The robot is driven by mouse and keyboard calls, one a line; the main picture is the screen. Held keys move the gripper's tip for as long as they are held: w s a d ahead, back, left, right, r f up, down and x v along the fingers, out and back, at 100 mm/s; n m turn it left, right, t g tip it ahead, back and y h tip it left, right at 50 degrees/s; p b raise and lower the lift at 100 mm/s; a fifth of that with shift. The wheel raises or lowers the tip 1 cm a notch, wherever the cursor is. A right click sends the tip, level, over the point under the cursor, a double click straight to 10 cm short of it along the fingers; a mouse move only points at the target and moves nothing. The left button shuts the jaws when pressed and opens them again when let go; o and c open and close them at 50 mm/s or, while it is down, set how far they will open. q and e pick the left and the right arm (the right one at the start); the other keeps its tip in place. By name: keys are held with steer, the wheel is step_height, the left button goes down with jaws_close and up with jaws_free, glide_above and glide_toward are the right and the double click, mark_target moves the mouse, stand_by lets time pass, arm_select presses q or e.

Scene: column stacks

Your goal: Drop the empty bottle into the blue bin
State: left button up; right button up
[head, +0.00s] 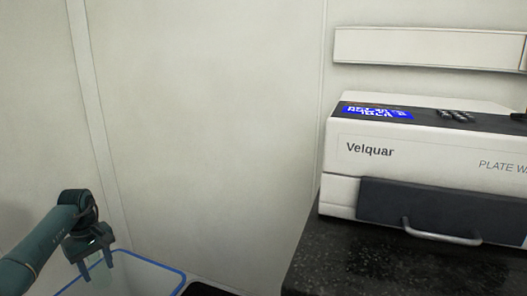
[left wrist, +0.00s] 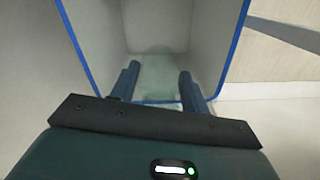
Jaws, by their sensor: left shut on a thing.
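My left gripper (head: 97,264) is at the lower left of the head view, pointing down over the blue-rimmed bin (head: 160,264). It is shut on the bottle, a clear, pale greenish thing that shows faintly between the fingers (left wrist: 158,88) in the left wrist view (left wrist: 158,72). The bottle's outline is hard to make out against the bin's pale inside. In the left wrist view the bin's blue rim (left wrist: 236,48) runs along both sides, with the fingers over the opening. My right gripper is not in view.
A white plate washer (head: 430,165) marked Velquar stands on a dark speckled counter (head: 350,262) at the right. A pale wall (head: 210,120) is behind the bin. A white rail (head: 430,48) is on the wall above the washer.

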arm_select(q)
steer(key=o, duration=1.1)
steer(key=shift+r, duration=0.3)
step_height(320, 180, up, 11)
steer(key=p, duration=0.4)
steer(key=shift+r, duration=0.1)
steer(key=shift+r+p, duration=0.35)
steer(key=shift+r, duration=0.35)
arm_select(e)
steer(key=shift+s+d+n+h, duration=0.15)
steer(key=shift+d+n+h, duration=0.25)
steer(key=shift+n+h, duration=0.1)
